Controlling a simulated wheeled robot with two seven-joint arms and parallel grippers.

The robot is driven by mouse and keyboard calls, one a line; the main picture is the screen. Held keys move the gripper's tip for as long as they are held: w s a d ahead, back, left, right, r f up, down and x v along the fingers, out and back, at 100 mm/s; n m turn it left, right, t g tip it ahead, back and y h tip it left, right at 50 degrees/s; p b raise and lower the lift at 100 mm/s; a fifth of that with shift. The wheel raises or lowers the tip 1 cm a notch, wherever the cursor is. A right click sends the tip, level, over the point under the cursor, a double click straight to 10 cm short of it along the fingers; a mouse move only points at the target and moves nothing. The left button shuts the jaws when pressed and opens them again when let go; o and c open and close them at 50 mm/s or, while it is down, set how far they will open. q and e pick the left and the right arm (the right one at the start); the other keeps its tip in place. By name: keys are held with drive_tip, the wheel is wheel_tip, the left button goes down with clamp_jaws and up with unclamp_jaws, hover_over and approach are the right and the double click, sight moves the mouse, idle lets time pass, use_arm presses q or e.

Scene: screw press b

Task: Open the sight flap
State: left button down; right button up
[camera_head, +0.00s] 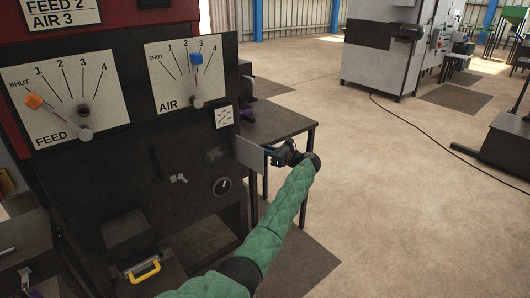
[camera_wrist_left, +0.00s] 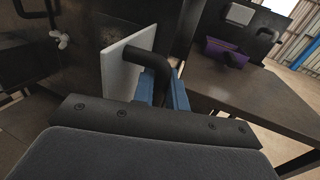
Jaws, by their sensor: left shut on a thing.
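The sight flap looks to be the pale grey plate (camera_head: 251,154) at the right edge of the dark machine front. In the left wrist view the plate (camera_wrist_left: 122,74) stands out from the dark panel, with a black bent handle (camera_wrist_left: 150,60) on its face. My left gripper (camera_head: 276,153) is at the plate's right side, at the end of the green-sleeved arm. In the left wrist view its blue fingers (camera_wrist_left: 166,88) are shut on the handle, partly hidden behind it and the gripper body. The plate's hinge is not clear. My right gripper is not in view.
The FEED dial (camera_head: 65,97) and AIR dial (camera_head: 187,75) are above left. A wing nut (camera_head: 179,179) and round knob (camera_head: 222,186) sit on the panel. A yellow handle (camera_head: 144,271) is low left. A dark table (camera_head: 279,121) stands behind the plate. Floor on the right is open.

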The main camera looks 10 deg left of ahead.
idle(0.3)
use_arm(q)
drive_tip(key=c, duration=1.8)
unclamp_jaws()
drive_tip(key=shift+d, duration=0.1)
